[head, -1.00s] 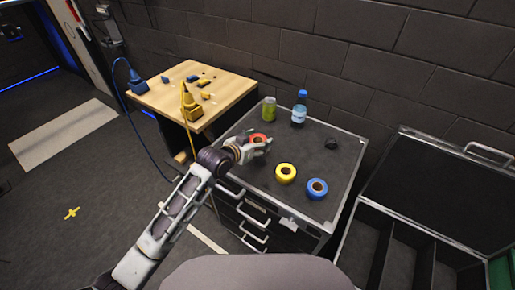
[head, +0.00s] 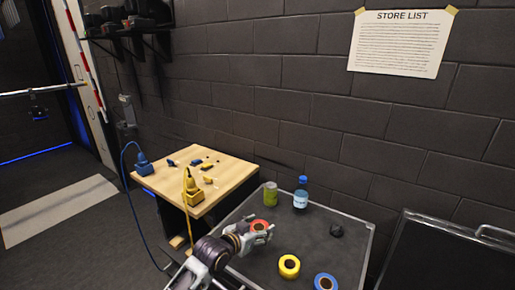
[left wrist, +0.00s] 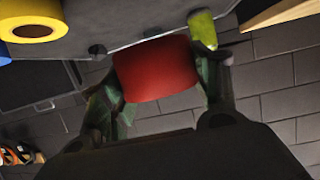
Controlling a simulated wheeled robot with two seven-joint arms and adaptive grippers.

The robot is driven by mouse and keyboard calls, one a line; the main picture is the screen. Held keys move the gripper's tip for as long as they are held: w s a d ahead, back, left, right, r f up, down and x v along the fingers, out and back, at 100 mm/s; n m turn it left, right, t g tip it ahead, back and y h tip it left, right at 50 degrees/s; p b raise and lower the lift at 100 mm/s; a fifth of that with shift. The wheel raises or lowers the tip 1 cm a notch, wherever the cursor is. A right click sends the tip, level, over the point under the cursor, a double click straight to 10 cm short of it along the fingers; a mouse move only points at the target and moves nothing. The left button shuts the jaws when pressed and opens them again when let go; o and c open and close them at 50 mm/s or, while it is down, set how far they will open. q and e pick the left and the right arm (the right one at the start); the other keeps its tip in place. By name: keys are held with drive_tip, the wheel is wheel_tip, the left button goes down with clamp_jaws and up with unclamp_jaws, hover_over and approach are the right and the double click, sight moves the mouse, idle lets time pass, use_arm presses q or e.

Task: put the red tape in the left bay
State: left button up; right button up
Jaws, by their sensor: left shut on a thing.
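The red tape (head: 259,226) is between the fingers of my left gripper (head: 256,236) at the left side of the dark cabinet top in the head view. In the left wrist view the red tape (left wrist: 156,69) fills the space between the two fingers of my left gripper (left wrist: 160,85), which is shut on it. I cannot tell clearly whether the tape is clear of the top. The open case (head: 441,256) at the right edge of the head view shows only its dark lid; its bays are out of view. My right gripper is in neither view.
On the cabinet top (head: 312,247) stand a green can (head: 270,194), a blue-capped bottle (head: 300,196), a yellow tape (head: 289,267), a blue tape (head: 325,282) and a small dark object (head: 337,230). A wooden table (head: 225,172) stands left. A store list (head: 402,42) hangs on the wall.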

use_arm(q)
drive_tip(key=shift+w+a+r, duration=0.1)
drive_tip(key=shift+w+r, duration=0.15)
drive_tip(key=shift+r, duration=0.25)
drive_tip(key=w+a+r+n+t+y, duration=0.25)
drive_tip(key=a+r, duration=0.35)
drive_tip(key=r, duration=0.5)
drive_tip(key=a+r+n+y, duration=0.2)
drive_tip(key=a, duration=0.4)
drive_tip(key=s+a+f+n+y, duration=0.1)
drive_tip(key=s+a+f, duration=0.2)
drive_tip(key=f, duration=0.4)
drive_tip(key=s+a+f+y, duration=0.1)
drive_tip(key=s+a+f, duration=0.2)
drive_tip(key=s+f, duration=0.3)
drive_tip(key=s+a+f+n+y, duration=0.1)
drive_tip(key=s+a+f, duration=0.3)
drive_tip(key=f, duration=0.6)
drive_tip(key=shift+s+n, duration=0.35)
drive_tip(key=shift+s, duration=0.4)
